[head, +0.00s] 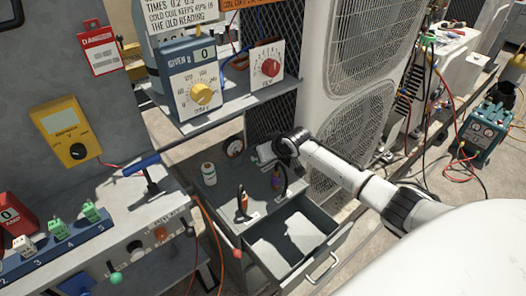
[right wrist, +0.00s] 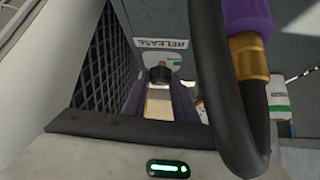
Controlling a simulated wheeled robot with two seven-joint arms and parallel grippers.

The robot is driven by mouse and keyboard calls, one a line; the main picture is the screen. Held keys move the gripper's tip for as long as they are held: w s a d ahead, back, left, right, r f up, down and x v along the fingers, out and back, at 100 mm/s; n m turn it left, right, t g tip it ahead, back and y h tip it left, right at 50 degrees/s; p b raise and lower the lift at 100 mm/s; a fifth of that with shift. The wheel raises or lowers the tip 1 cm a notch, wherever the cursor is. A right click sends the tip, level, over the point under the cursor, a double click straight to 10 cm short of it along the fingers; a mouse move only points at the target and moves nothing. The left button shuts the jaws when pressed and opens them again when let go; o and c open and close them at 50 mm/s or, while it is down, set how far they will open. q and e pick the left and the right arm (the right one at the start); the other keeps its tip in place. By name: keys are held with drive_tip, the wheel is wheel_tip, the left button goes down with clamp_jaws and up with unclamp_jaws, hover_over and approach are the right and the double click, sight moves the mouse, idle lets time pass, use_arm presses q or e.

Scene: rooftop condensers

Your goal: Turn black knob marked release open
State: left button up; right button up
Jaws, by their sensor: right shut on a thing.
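The black knob (right wrist: 160,74) sits below a white label reading RELEASE (right wrist: 161,43) in the right wrist view. My right gripper (right wrist: 158,84) has its two fingers on either side of the knob and is shut on it. In the head view my right gripper (head: 262,153) is at the back of the grey cabinet top, and the knob is hidden there. I cannot tell how far the knob is turned. My left gripper is not in view.
A black hose with a purple and brass fitting (right wrist: 245,45) crosses close in front of the right wrist camera. A round gauge (head: 234,147) and a white bottle (head: 209,173) stand left of my right gripper. An open drawer (head: 322,262) juts out below.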

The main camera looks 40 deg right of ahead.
drive_tip(key=shift+d+f+n+y+b, duration=0.1)
drive_tip(key=shift+f+n+y+b, duration=0.05)
drive_tip(key=shift+n+y+b, duration=0.4)
drive_tip(key=shift+d+f+n+y+b, duration=0.15)
drive_tip(key=shift+n+y+b, duration=0.2)
drive_tip(key=shift+n+b, duration=0.3)
drive_tip(key=shift+n+y+b, duration=0.4)
drive_tip(key=shift+b, duration=0.7)
drive_tip(key=shift+r, duration=0.15)
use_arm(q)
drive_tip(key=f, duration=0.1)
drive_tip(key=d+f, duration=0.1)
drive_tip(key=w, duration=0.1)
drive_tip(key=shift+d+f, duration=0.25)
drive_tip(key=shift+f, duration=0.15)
use_arm(e)
drive_tip(key=shift+r+n, duration=0.15)
drive_tip(key=shift+n, duration=0.15)
drive_tip(key=o, duration=1)
drive_tip(key=shift+o, duration=0.2)
